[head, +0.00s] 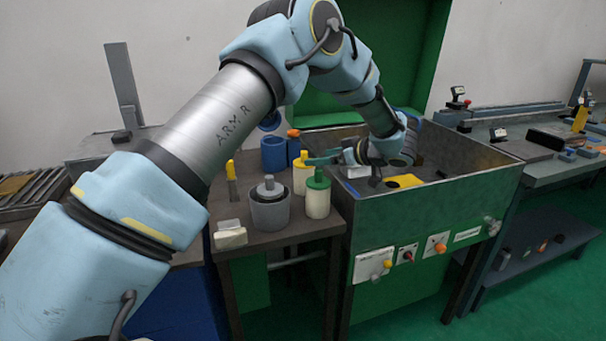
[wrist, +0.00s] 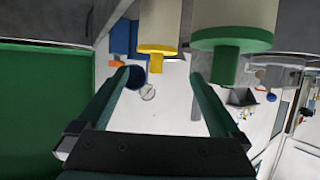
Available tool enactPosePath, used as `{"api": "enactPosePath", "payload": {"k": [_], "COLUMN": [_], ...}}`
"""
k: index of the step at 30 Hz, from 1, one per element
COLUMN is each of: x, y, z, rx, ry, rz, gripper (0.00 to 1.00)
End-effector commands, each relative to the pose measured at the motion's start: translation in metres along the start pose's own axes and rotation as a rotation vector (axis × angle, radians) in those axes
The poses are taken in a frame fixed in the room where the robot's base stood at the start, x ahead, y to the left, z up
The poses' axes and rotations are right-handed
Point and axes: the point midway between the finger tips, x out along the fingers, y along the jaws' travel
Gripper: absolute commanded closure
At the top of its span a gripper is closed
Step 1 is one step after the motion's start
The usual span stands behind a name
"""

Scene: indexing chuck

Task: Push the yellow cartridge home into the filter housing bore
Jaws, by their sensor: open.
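The yellow cartridge, a cream cylinder with a yellow cap and knob (head: 301,178), stands upright on the small table. In the wrist view its cap and knob (wrist: 155,61) show upside down, at the top between the fingers' lines. My gripper (head: 318,158) is open and empty, its fingers level and pointing left near the cartridge's top. In the wrist view the open fingers (wrist: 160,75) have nothing between them. I cannot tell for sure which container is the filter housing; a grey cup (head: 269,214) with a grey knobbed piece in it stands left of the cartridge.
A green-capped cartridge (head: 317,199) stands close in front of the yellow one. A blue cup (head: 273,154) stands behind. A yellow-topped tool (head: 231,172) and a pale block (head: 230,238) are at left. A metal bin (head: 445,190) lies right, under my wrist.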

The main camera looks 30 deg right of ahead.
Motion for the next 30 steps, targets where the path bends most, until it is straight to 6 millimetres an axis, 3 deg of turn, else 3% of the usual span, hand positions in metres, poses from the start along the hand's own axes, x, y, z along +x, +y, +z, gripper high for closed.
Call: {"api": "enactPosePath", "payload": {"k": [15, 24, 30], "x": [0.063, 0.070, 0.069], "y": [0.004, 0.005, 0.005], "z": [-0.001, 0.001, 0.001], "rx": [-0.001, -0.002, -0.002], "ry": [0.000, 0.001, 0.001], "rz": [0.001, 0.003, 0.003], "gripper": [0.00, 0.00, 0.21]}}
